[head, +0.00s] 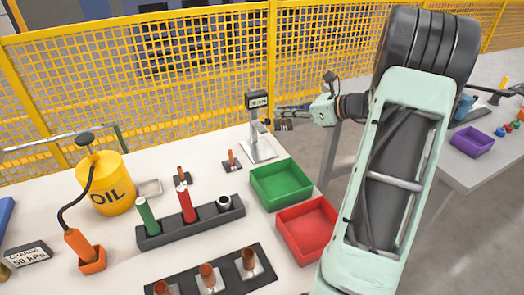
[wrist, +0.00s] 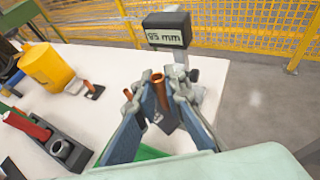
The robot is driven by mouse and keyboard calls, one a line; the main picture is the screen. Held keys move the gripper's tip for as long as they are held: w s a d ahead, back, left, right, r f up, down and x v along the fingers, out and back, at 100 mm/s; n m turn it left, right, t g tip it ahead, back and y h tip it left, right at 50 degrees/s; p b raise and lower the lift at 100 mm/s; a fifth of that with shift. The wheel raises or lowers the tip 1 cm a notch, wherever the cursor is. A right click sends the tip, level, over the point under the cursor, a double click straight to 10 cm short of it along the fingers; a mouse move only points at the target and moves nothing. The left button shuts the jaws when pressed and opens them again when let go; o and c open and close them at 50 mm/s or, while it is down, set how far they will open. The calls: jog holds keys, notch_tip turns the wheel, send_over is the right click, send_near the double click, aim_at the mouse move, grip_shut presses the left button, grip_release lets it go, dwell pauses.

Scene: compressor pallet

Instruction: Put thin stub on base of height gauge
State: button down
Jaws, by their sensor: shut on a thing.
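The height gauge (head: 257,125) stands at the back edge of the table, with its pale base (head: 260,150) below a dark display head. My gripper (wrist: 160,98) is shut on a thin copper stub (wrist: 158,84), held upright between the fingers in front of the gauge. In the head view my gripper (head: 284,115) is just right of the gauge column. The fingers hide much of the gauge base in the wrist view.
Copper stubs (head: 231,157) (head: 181,174) stand on dark pads left of the gauge. A green bin (head: 282,168), a red bin (head: 328,248) and a dark rack (head: 160,239) are in front. A yellow oil can (head: 106,185) stands left. Yellow mesh fence (head: 180,85) runs behind.

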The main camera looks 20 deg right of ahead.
notch_tip(320, 180, down, 13)
jog(key=b, duration=0.2)
jog(key=shift+r+b, duration=0.15)
jog(key=shift+b, duration=0.25)
jog(key=x, duration=0.3)
jog(key=shift+w+a+r, duration=0.2)
jog(key=shift+w+r, duration=0.05)
jog(key=shift+r, duration=0.05)
jog(key=shift+w+a, duration=0.15)
jog(key=shift+w, duration=0.25)
jog(key=w+a, duration=0.1)
jog(key=w+a+b, duration=0.1)
jog(key=w, duration=0.1)
jog(key=shift+w+f, duration=0.1)
jog(key=shift+f, duration=0.55)
jog(key=shift+r, duration=0.1)
